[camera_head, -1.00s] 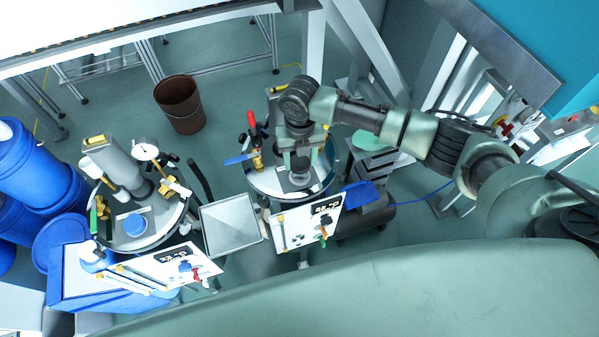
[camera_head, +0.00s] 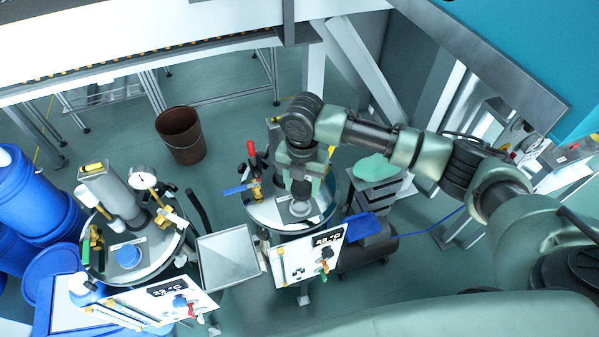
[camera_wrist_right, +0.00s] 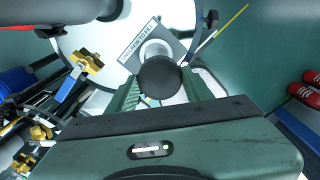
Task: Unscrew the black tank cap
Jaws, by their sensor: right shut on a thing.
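The black tank cap (camera_wrist_right: 160,78) is a dark disc between the fingers of my right gripper (camera_wrist_right: 165,92) in the right wrist view. The gripper is shut on it. A pale round neck (camera_wrist_right: 153,48) shows just beyond the cap; whether the two still touch I cannot tell. In the head view my right gripper (camera_head: 302,188) points down over the right-hand tank (camera_head: 270,212), just above the grey neck (camera_head: 300,209) on its lid. The cap is hard to make out there. My left gripper is not in view.
Yellow valves (camera_wrist_right: 82,65) and a red-handled lever (camera_head: 251,150) stand beside the neck. A second tank with a blue cap (camera_head: 128,255) and a gauge (camera_head: 143,177) is at left. An empty metal tray (camera_head: 228,258) lies between the tanks. A brown bin (camera_head: 181,136) stands behind.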

